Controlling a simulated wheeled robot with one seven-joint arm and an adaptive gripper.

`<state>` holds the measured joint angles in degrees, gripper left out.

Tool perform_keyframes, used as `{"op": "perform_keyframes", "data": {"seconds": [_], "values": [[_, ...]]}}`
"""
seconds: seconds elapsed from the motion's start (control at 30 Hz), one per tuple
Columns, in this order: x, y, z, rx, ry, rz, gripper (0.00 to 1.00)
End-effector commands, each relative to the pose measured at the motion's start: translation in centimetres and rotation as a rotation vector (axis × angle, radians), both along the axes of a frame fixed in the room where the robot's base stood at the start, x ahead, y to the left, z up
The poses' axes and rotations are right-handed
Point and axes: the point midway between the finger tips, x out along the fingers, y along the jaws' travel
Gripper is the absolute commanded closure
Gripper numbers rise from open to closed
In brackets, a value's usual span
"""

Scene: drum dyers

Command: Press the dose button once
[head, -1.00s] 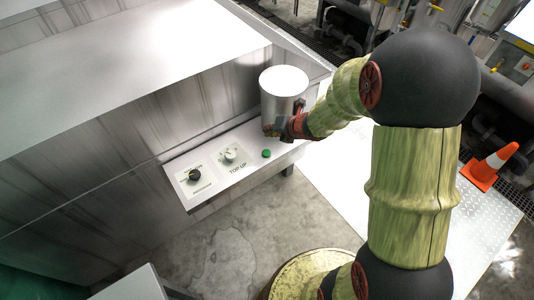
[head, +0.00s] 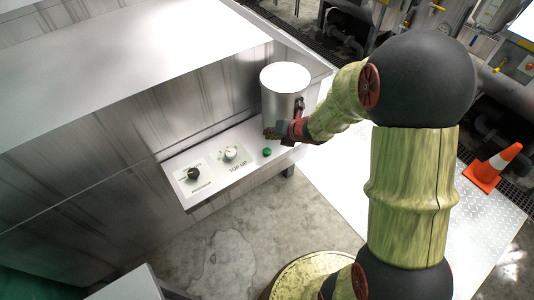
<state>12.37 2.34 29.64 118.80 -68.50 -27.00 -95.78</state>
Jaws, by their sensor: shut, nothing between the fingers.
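The green round button (head: 267,152) sits on the white shelf-like panel, to the right of the TOP UP dial (head: 229,153). I see no lettering by it. My gripper (head: 268,133) is shut and empty, above and just behind the button in the picture, in front of the metal cylinder. A gap shows between the fingertips and the button in the picture; their height above the panel is hard to tell. The button's top is in clear view.
A grey cylinder (head: 285,91) with a white top stands at the panel's right end, close behind my gripper. A black programme knob (head: 193,174) is at the left. A large steel vat wall (head: 110,140) rises behind the panel. An orange cone (head: 492,168) stands far right.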

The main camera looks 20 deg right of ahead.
Motion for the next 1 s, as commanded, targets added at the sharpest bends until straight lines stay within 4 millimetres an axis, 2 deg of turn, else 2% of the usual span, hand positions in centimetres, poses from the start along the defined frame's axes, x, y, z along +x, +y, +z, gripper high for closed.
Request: {"op": "perform_keyframes", "data": {"seconds": [0.03,0.2,0.4,1.0], "values": [[0.0,0.0,-1.2,0.0,0.001,0.001,1.0],[0.0,0.0,-3.6,0.001,0.001,0.0,1.0],[0.0,0.0,-5.3,0.001,0.0,-0.001,1.0],[0.0,0.0,-5.5,0.001,0.0,-0.001,1.0]]}}
